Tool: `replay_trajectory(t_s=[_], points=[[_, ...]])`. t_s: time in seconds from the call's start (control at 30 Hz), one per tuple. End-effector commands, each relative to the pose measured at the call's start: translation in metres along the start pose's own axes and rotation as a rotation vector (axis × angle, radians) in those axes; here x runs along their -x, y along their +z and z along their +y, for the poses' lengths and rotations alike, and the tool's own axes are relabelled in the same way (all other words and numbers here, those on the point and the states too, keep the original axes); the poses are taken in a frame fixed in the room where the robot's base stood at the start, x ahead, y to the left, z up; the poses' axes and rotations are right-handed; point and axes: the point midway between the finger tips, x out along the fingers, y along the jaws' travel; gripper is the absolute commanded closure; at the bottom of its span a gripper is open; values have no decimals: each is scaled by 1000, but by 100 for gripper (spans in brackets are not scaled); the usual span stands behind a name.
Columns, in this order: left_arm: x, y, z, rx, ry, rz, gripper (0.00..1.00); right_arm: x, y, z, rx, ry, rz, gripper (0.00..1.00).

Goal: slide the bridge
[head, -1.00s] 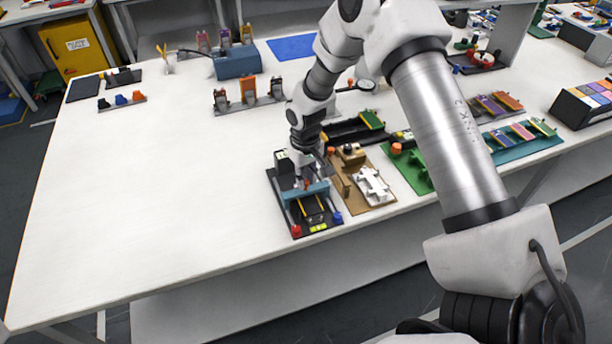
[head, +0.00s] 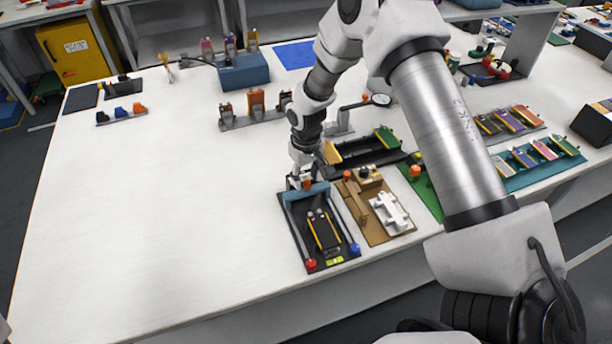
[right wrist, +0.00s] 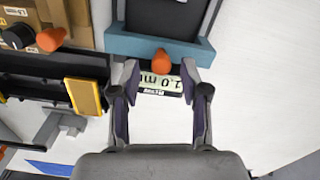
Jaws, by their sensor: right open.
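The blue-teal bridge (head: 290,196) spans the far end of a black fixture (head: 298,235). A small cell with yellow edges (head: 324,230) lies in the fixture's nearer half, clear of the bridge. In the right wrist view the bridge (right wrist: 124,42) carries an orange knob (right wrist: 162,61). My right gripper (head: 303,181) is over the far end of the fixture. Its fingers, in the right wrist view (right wrist: 160,68), are open on either side of the knob with gaps. A "1.0 mm" display (right wrist: 160,84) shows between them. My left gripper is not in view.
A brown board with a white part (head: 390,212) sits close on the fixture's right. A black tray with yellow and green ends (head: 362,152) lies behind it. The white table (head: 170,210) is clear to the left. Red and blue knobs stand at the fixture's near corners.

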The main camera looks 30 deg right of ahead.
Motion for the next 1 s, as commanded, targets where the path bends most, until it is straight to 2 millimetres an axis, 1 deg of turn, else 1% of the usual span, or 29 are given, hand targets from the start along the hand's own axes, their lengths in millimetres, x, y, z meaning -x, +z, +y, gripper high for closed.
replay_trajectory(t_s=[0.13,0.23,0.27,0.5,0.6,0.73,1.0], points=[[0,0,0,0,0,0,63,4,0,0,0,0,0,55],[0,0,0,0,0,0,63,19,-1,0,0,-1,2,55],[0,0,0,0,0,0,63,25,0,0,-1,-1,1,55],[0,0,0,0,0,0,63,87,-2,0,0,0,4,55],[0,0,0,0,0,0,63,106,-2,0,0,0,2,55],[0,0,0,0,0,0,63,118,-2,0,0,0,0,55],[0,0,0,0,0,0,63,119,-2,0,0,0,-1,55]])
